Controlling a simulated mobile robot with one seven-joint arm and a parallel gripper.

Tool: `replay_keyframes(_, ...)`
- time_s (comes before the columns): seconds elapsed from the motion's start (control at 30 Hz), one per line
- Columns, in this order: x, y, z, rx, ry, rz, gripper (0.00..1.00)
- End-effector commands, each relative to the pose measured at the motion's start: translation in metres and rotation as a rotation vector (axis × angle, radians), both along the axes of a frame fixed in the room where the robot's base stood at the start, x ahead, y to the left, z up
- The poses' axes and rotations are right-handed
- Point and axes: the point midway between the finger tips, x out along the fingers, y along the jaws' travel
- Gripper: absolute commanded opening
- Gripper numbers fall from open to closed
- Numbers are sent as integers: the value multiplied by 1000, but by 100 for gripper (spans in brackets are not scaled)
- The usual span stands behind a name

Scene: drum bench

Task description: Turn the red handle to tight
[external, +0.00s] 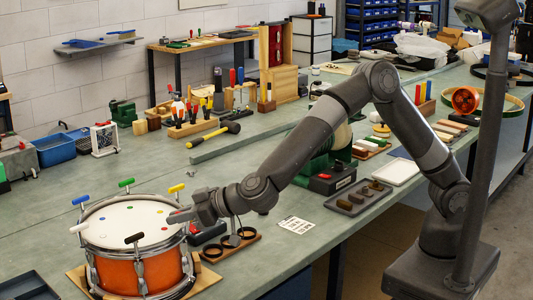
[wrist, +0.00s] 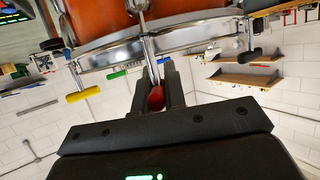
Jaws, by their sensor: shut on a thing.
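The orange drum (external: 137,268) with a white head and metal rim stands on the bench at the lower left; its shell also shows at the top of the wrist view (wrist: 98,18). My gripper (external: 181,214) reaches the right side of the rim. In the wrist view my gripper (wrist: 156,88) is shut on the red handle (wrist: 156,98), which sits between the two fingers below a metal rod. In the external view the gripper hides the red handle. Whether the handle is tight cannot be told.
Other handles surround the rim: yellow (external: 177,188), green (external: 126,183), blue (external: 81,200), white (external: 79,228) and black (external: 134,239). A wooden holder with dark rings (external: 231,243) stands right of the drum. The bench behind the drum is mostly clear.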

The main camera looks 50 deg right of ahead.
Motion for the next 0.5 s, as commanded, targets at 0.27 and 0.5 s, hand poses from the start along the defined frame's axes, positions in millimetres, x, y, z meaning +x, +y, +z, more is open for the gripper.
replay_keyframes(0.27, 1, -2, 0, 2, 0, -257, 0)
replay_keyframes(0.5, 2, -6, -1, 1, 2, -486, 0)
